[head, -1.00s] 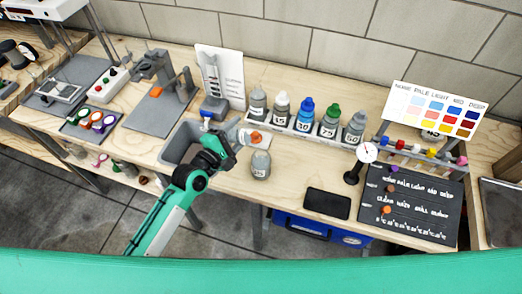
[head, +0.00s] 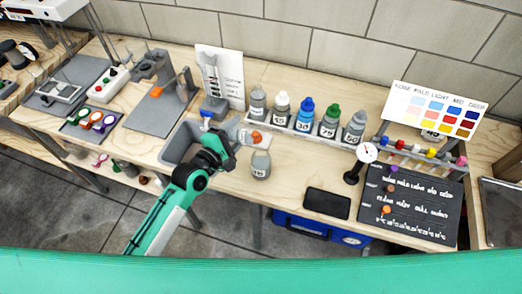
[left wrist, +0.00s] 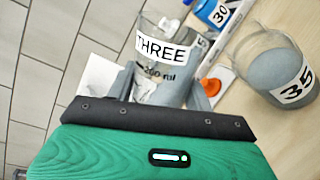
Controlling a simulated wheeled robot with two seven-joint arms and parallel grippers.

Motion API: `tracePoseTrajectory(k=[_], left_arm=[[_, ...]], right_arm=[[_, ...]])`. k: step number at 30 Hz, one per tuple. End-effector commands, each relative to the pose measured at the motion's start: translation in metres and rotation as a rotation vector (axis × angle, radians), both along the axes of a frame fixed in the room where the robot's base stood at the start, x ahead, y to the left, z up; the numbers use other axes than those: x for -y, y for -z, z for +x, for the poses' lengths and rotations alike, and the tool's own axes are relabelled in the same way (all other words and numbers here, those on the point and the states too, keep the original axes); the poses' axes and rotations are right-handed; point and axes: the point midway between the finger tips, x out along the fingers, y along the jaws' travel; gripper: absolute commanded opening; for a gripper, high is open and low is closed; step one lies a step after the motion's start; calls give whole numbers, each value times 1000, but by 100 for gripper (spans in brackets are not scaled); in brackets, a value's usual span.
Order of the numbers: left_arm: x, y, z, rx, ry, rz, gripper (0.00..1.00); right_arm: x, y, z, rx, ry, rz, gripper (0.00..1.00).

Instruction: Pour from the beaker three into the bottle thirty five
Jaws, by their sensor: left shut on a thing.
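My left gripper (left wrist: 162,95) is shut on the beaker three (left wrist: 165,60), a clear beaker with a white label reading THREE, seen in the left wrist view. In the head view the left gripper (head: 228,146) is over the right end of the grey bin, and the beaker is hard to make out there. The bottle thirty five (head: 261,165) stands upright on the bench just right of the gripper. In the left wrist view the bottle thirty five (left wrist: 272,68) shows grey, apart from the beaker. My right gripper is not in view.
A rack (head: 290,130) of several labelled bottles stands behind. The grey bin (head: 173,152) is left of the gripper. A dial gauge (head: 366,152), a black slab (head: 327,203) and a blackboard (head: 440,210) are to the right. Bare bench lies between bottle thirty five and the slab.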

Motion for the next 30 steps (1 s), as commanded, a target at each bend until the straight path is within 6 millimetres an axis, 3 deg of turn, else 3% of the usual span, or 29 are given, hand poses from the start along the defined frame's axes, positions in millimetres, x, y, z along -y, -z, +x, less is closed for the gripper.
tracePoseTrajectory(k=[30], left_arm=[[0, -5, 0, 35, 0, 51, 19]], right_arm=[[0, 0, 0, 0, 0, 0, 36]])
